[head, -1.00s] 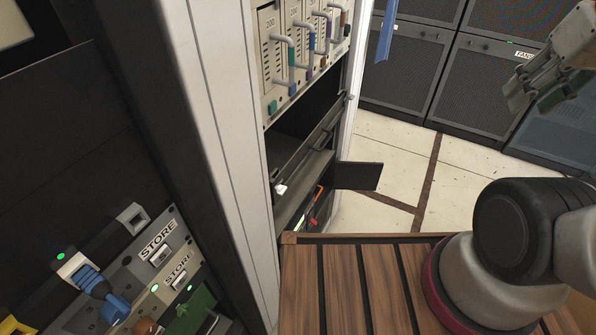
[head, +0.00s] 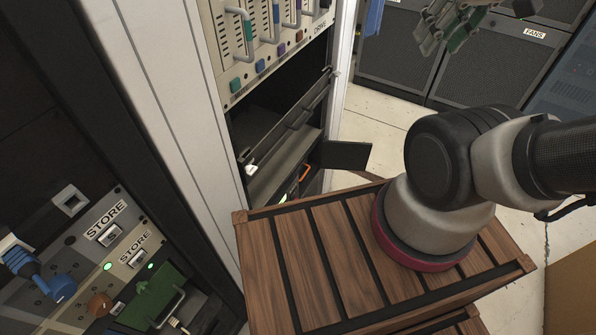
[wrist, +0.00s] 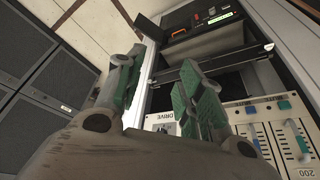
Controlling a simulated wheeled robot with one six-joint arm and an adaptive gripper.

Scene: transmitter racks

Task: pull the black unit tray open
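The black unit tray (head: 290,122) shows as a dark, slanted front bar with a handle in the rack, under the pale DRIVE panel. A dark gap shows above it. In the wrist view its dark bar (wrist: 222,59) with a white end crosses behind my fingers. My gripper (head: 445,28) is at the upper right of the head view, well to the right of the rack and apart from the tray. In the wrist view its two green-padded fingers (wrist: 163,92) are spread, with nothing between them. The right finger overlaps part of the tray area.
The DRIVE panel (head: 268,35) has several protruding handles. A black flap (head: 345,155) sticks out right of the rack below the tray. A wooden slatted top (head: 330,260) lies in front. Dark cabinets (head: 400,70) stand behind; pale floor lies between.

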